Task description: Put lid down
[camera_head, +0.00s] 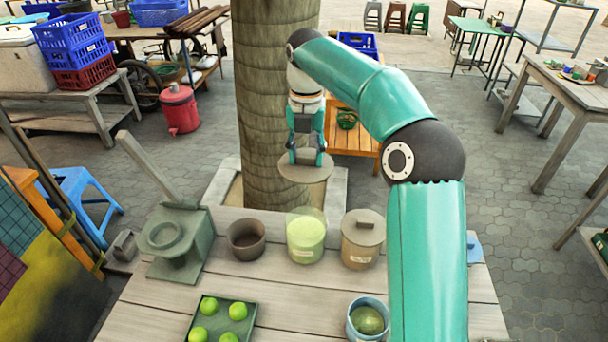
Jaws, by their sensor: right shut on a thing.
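My right gripper (306,153) is shut on a flat round brown lid (306,172). The lid hangs roughly level in the air, in front of the tree trunk and, in the picture, just above the jar with pale green contents (306,238). That jar stands without a lid on the wooden table, and a gap shows between it and the held lid. To its right, a second jar (360,252) wears a similar brown lid with a block handle (370,224). My left gripper is not in view.
A small brown clay pot (247,242) and a grey-green press with a long lever (180,262) stand left of the jars. A green tray (222,304) holds several limes. A blue-rimmed cup (355,332) stands in front. Bare planks (300,300) lie between.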

